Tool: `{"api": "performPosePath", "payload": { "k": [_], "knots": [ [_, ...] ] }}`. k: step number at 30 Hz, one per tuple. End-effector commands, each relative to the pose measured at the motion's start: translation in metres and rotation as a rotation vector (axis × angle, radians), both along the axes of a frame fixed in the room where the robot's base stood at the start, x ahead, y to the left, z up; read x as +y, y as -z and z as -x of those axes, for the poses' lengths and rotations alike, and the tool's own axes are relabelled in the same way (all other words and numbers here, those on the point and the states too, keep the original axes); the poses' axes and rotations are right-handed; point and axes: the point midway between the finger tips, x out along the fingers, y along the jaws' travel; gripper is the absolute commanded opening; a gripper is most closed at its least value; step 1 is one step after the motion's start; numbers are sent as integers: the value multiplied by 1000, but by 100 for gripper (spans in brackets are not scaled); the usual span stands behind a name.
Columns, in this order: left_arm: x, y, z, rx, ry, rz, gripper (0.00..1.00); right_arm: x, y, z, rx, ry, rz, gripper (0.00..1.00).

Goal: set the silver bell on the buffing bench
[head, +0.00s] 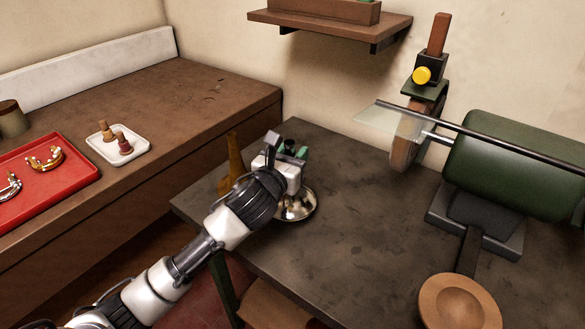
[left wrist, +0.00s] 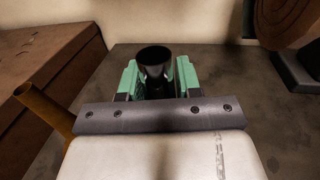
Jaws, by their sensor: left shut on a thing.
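The silver bell (head: 301,208) shows in the head view at the left back of the dark buffing bench (head: 350,230). Its shiny flared end faces down at the bench top; I cannot tell whether it touches. My left gripper (head: 290,152) is above the flare, with its green fingers shut on the bell's narrow upper end. In the left wrist view, the dark open top of the bell's neck (left wrist: 154,62) stands upright between the green fingertips (left wrist: 155,78). Part of the bell is hidden by my gripper. My right gripper is not in view.
A round wooden dish (head: 458,300) is at front right. A side counter holds a red tray (head: 75,165) and white dish (head: 135,150).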

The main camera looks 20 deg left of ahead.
Motion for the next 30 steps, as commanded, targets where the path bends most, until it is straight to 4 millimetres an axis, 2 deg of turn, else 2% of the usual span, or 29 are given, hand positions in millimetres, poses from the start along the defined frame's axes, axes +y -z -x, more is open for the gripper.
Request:
{"api": "performPosePath", "payload": {
  "k": [6,9,20,21,26,30],
  "knots": [
    [0,30,0,5,1,4,0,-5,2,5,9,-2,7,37],
    [1,39,0,3,1,4,0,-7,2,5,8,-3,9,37],
    [1,43,0,0,2,0,0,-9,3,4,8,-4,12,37],
    [1,43,0,1,1,0,37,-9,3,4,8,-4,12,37],
    [1,43,0,1,1,1,59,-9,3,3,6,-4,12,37],
    [1,43,0,1,1,1,59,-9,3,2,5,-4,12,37]
  ]
}}
